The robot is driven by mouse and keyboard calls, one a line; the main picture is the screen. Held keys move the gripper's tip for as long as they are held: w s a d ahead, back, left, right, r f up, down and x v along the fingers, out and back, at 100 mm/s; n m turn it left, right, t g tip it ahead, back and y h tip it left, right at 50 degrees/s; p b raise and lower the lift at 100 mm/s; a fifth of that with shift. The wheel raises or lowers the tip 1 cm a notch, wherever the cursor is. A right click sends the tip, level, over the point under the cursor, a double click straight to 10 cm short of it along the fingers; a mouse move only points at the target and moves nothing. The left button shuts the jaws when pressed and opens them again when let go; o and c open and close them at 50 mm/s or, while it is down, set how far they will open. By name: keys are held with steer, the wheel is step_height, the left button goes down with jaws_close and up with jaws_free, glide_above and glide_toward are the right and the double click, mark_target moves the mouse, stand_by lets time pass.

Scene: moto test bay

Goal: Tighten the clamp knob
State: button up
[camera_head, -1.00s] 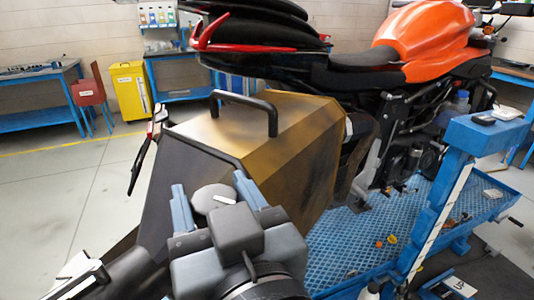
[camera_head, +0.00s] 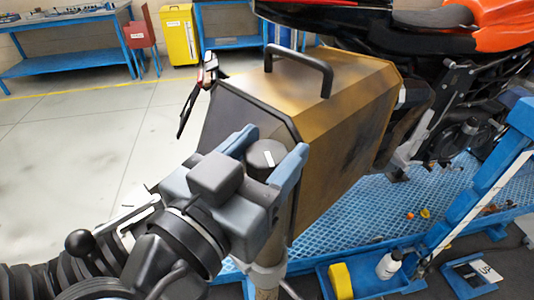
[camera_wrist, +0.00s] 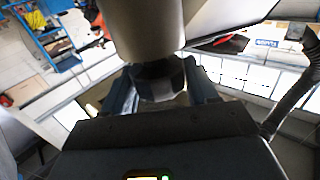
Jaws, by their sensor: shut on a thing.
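The clamp knob (camera_head: 262,156) is a dark grey round cap with a white mark on top. It stands in front of the near dark face of the brown-gold case (camera_head: 340,110). My gripper (camera_head: 266,150) has one blue-grey finger on each side of the knob and is shut on it. In the wrist view the dark knob (camera_wrist: 158,82) sits between the two fingers, below a thick grey cylinder (camera_wrist: 145,28). The finger contact faces are hidden.
The case has a black handle (camera_head: 300,70) on top. A motorcycle (camera_head: 455,80) stands behind it on a blue lift (camera_head: 460,190). A blue tray (camera_head: 365,285) holds a yellow item and a white bottle (camera_head: 388,265). Open floor (camera_head: 90,140) lies at the left.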

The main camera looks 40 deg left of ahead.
mark_target(247, 164)
steer(key=m+h+b, duration=0.1)
steer(key=m+h, duration=0.1)
steer(key=h, duration=0.1)
steer(key=m+h, duration=0.2)
steer(key=h, duration=0.1)
steer(key=m+g+h+b, duration=0.1)
steer(key=h, duration=0.2)
steer(key=shift+f+m+b, duration=0.15)
steer(key=shift+m+b, duration=0.15)
steer(key=shift+m, duration=0.1)
steer(key=shift+h, duration=0.5)
steer(key=o, duration=0.9)
steer(key=shift+o, duration=0.2)
steer(key=shift+b+v, duration=0.8)
steer(key=shift+v, duration=3.05)
steer(key=shift+s, duration=0.15)
